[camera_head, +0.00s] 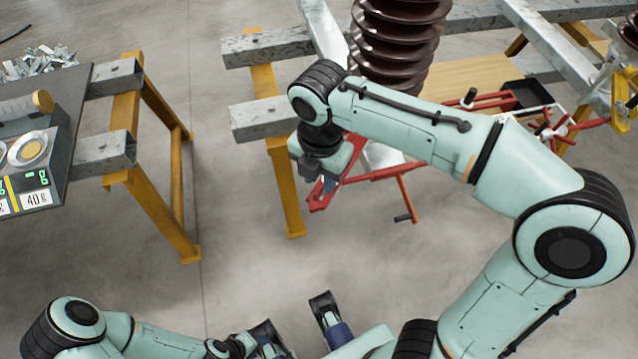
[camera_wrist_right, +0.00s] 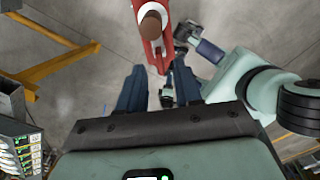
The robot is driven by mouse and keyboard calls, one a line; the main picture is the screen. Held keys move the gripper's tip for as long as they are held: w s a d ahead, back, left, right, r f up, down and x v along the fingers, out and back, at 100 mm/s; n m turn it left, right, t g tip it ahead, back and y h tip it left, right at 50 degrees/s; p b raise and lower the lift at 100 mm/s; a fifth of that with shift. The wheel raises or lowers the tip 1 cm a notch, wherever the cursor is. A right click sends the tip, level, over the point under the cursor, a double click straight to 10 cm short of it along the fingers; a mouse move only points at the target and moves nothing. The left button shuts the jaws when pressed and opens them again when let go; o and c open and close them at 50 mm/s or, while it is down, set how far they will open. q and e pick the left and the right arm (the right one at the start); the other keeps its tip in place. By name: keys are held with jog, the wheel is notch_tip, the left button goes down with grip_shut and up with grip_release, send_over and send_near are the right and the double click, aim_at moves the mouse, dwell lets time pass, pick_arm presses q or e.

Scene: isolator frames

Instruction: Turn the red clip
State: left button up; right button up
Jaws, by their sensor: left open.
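The red clip (camera_head: 405,190) is a set of red bars and handles below the brown ribbed column, partly hidden by my right arm. One red end of it (camera_wrist_right: 152,45), with a round brown rod tip, shows in the right wrist view. My right gripper (camera_wrist_right: 159,78) points at this end with its fingers apart. The red end reaches the gap between the fingertips, and a firm grip does not show. In the head view my right gripper (camera_head: 326,178) is beside the clip's left end. My left gripper (camera_head: 295,318) is open and empty at the bottom, well below the clip.
The brown ribbed column (camera_head: 397,45) rises behind my right arm, near a grey beam on a yellow trestle (camera_head: 285,185). The grey floor between is clear.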

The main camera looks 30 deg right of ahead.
aim_at(320, 188)
pick_arm(q)
jog(key=shift+w+a+f+b, duration=0.1)
jog(key=shift+w+f+b, duration=0.2)
jog(key=shift+w+f, duration=0.15)
pick_arm(e)
jog(key=shift+f, duration=1.5)
jog(key=shift+c, duration=0.3)
grip_shut()
pick_arm(q)
jog(key=shift+s+r, duration=0.1)
